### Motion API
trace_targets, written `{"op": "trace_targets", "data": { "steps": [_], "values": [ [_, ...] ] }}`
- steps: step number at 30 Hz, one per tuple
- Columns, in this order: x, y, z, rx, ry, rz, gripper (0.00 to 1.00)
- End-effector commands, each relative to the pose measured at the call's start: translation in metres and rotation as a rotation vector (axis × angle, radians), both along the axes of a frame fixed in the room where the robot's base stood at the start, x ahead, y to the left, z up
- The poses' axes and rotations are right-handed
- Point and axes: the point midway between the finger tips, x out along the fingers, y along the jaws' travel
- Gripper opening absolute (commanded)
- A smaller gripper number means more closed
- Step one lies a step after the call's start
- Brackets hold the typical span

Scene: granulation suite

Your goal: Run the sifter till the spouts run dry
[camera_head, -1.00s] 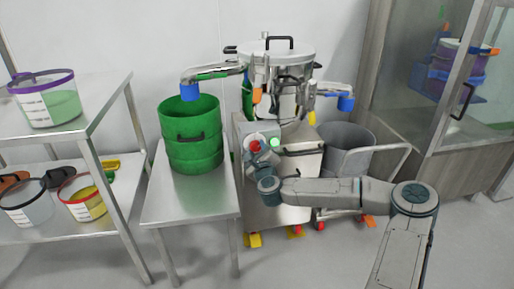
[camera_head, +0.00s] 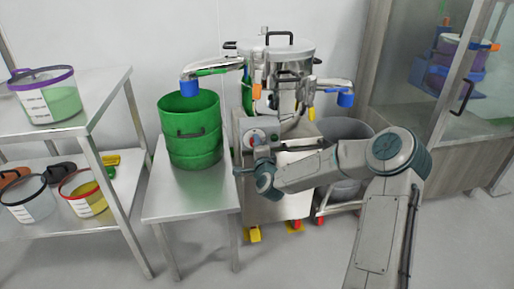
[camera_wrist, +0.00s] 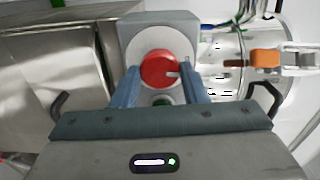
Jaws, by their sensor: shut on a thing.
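The sifter (camera_head: 275,60) is a steel machine with a domed lid on a grey cabinet. Its left spout (camera_head: 212,69), with a blue end (camera_head: 189,88), hangs over the green drum (camera_head: 193,131). Its right spout (camera_head: 334,83), with a blue end (camera_head: 345,100), reaches over the grey bin (camera_head: 345,130). No flow is discernible at either spout. In the wrist view, a red knob (camera_wrist: 165,67) with a white mark sits on a grey control box (camera_wrist: 135,30). My gripper (camera_wrist: 161,88) is shut on this knob, a finger at each side. A dark green button (camera_wrist: 163,101) shows partly below it.
The green drum stands on a steel table (camera_head: 190,205). A steel rack (camera_head: 85,125) at left holds several clear containers. A glass-fronted cabinet (camera_head: 480,90) with purple and blue items stands at right. My arm crosses the front of the grey bin's cart.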

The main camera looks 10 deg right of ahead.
Motion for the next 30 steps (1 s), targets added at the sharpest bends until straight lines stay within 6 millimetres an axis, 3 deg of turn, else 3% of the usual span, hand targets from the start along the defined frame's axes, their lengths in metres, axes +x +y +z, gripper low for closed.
{"op": "trace_targets", "data": {
  "steps": [9,24,25,27,30],
  "values": [
    [0.0001,-0.0004,-0.0002,-0.107,-0.003,-0.002,0.17],
    [0.0001,-0.0003,-0.0002,-0.125,-0.003,-0.001,0.17],
    [0.0001,-0.0002,-0.0002,-0.125,-0.003,-0.001,0.42],
    [0.0001,-0.0002,-0.0002,-0.125,-0.003,-0.001,0.61],
    [0.0001,0.0,-0.0002,-0.125,-0.003,0.0,0.61]
  ]
}}
